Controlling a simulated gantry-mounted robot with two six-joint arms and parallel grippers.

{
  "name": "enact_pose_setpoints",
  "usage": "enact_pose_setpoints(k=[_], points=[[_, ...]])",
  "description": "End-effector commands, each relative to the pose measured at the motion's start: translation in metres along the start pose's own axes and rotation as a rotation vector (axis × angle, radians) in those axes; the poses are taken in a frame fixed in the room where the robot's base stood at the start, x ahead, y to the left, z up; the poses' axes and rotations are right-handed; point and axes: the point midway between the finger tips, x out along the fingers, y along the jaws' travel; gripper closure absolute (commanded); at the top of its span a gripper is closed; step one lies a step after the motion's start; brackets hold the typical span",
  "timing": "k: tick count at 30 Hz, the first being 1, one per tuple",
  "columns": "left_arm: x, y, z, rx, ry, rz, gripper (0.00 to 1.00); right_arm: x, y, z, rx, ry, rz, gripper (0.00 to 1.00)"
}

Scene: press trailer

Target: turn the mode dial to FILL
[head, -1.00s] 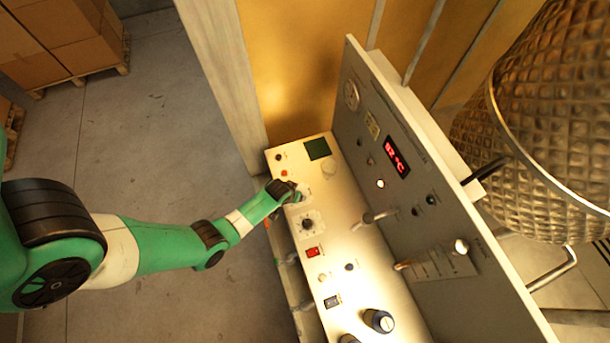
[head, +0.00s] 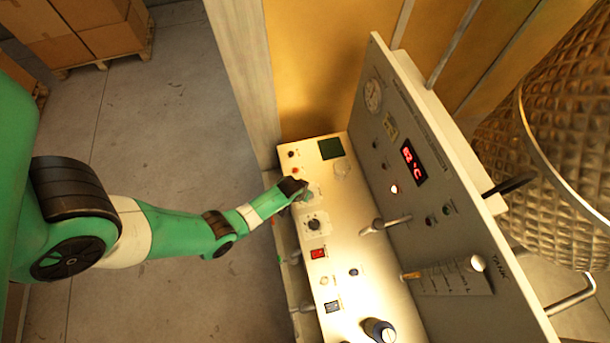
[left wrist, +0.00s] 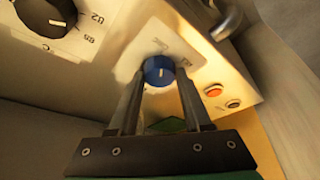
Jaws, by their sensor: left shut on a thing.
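The mode dial seems to be the blue knob (left wrist: 158,68) on a pale plate in the left wrist view. A white pointer line shows on its face; the small labels around it are too blurred to read. My left gripper (left wrist: 157,78) has one finger on each side of the knob and is shut on it. In the head view my left gripper (head: 305,194) is at the far part of the console top and hides most of the knob. My right gripper is not in view.
A black knob with a printed temperature scale (left wrist: 47,14) is close beside the gripper. The console (head: 322,268) also carries a red switch (head: 317,254) and lever handles (head: 385,224). An upright panel with a red display (head: 412,162) stands along its right side.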

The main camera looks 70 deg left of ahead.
Motion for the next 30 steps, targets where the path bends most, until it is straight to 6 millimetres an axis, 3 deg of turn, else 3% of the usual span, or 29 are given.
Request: enact_pose_setpoints(k=[14,30], points=[[-0.0002,-0.0015,-0.0002,0.106,0.0,0.044,1.0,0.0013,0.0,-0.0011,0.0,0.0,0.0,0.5],[0.0005,-0.0045,-0.0021,0.54,0.001,0.225,1.0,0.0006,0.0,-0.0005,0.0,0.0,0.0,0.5]])
